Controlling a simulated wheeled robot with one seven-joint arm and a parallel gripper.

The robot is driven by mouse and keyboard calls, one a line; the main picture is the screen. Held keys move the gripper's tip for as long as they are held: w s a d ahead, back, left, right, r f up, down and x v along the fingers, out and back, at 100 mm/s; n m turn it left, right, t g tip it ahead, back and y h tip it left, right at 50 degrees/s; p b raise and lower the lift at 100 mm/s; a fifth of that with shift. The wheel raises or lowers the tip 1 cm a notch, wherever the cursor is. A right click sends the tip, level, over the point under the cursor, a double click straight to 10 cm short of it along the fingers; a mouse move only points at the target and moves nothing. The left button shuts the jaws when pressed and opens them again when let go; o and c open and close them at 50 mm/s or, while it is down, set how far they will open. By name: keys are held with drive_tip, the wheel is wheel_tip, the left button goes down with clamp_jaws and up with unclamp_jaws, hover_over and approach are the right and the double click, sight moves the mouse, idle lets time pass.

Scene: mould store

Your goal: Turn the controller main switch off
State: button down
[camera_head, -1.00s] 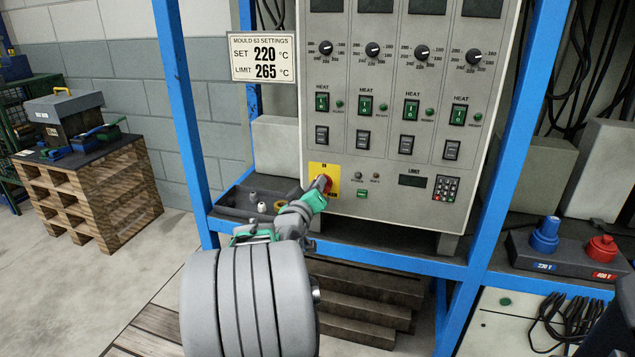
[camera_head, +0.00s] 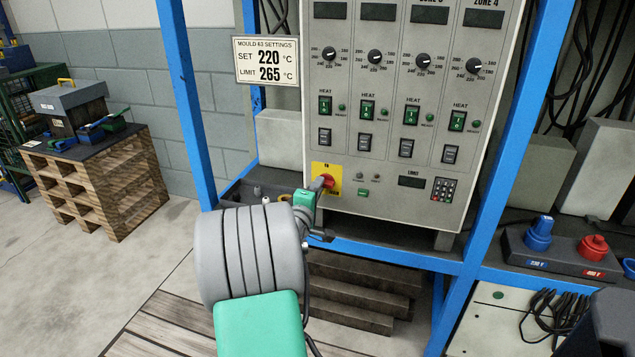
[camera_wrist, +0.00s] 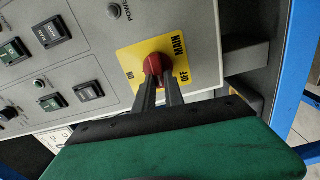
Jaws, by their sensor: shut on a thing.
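The controller (camera_head: 385,190) is a grey panel on a blue frame. Its main switch is a red knob (camera_head: 329,182) on a yellow plate (camera_head: 320,170) at the lower left of the panel. In the wrist view the red knob (camera_wrist: 153,64) sits between the two dark fingers of my gripper (camera_wrist: 160,82), which is shut on it. The plate (camera_wrist: 128,58) reads ON at one side and OFF and MAIN at the other. The fingers hide part of the knob, and I cannot tell which mark it points to.
Heat switches (camera_head: 411,115) and dials (camera_head: 423,61) fill the panel above. A settings sign (camera_head: 265,60) hangs at left. Blue uprights (camera_head: 190,100) flank the panel. Blue and red connectors (camera_head: 593,247) stand at right.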

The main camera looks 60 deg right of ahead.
drive_tip(key=shift+f+n, duration=0.1)
drive_tip(key=shift+n, duration=0.4)
drive_tip(key=c, duration=1.4)
unclamp_jaws()
drive_tip(key=shift+c, duration=0.2)
drive_tip(key=shift+a, duration=0.15)
drive_tip(key=s+a, duration=0.1)
drive_tip(key=a, duration=0.6)
drive_tip(key=shift+s+a, duration=0.15)
drive_tip(key=shift+a, duration=0.1)
